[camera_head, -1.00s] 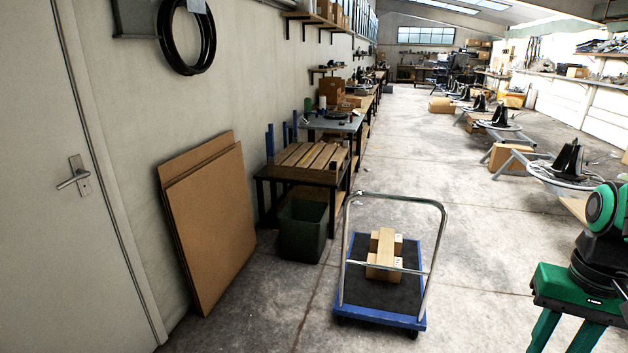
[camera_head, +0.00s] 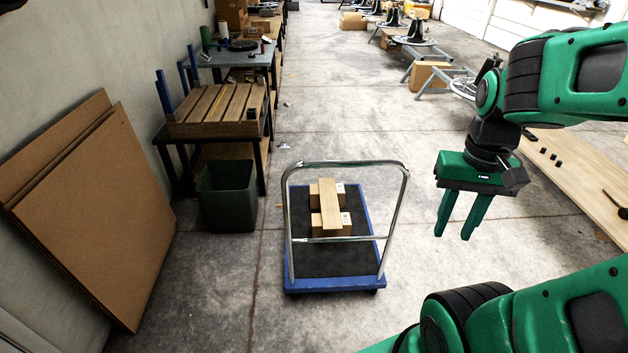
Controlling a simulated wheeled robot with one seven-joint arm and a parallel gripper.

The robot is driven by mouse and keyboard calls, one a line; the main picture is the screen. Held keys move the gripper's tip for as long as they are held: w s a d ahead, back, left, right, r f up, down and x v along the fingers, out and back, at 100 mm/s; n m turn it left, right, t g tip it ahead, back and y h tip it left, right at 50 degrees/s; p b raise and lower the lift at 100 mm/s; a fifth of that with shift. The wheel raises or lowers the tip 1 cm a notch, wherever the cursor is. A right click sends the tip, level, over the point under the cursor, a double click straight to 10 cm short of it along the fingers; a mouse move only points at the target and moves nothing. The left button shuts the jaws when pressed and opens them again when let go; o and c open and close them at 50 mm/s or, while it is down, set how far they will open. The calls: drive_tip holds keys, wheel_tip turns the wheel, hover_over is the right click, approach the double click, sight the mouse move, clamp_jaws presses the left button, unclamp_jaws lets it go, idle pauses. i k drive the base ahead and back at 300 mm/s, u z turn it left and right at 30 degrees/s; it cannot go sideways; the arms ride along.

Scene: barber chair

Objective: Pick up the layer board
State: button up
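A narrow light-brown board (camera_head: 330,205), which looks like the layer board, lies flat across two small cardboard boxes (camera_head: 344,221) on the dark deck of a blue trolley (camera_head: 334,283). Larger brown boards (camera_head: 95,215) lean against the left wall; which board the task names cannot be told for sure. My green gripper (camera_head: 452,236) hangs to the right of the trolley in the picture. Its two fingers point down, apart and empty. It is well clear of the board.
The trolley's metal handle (camera_head: 345,164) rises in front of the boxes. A dark green bin (camera_head: 228,197) and a table with a slatted wooden top (camera_head: 222,108) stand to the left. A wooden work surface (camera_head: 575,177) is at the right. The floor around the trolley is mostly clear.

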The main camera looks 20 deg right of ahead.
sight(331, 218)
drive_tip(key=z, duration=0.1)
drive_tip(key=i, duration=1.4)
drive_tip(key=z, duration=0.1)
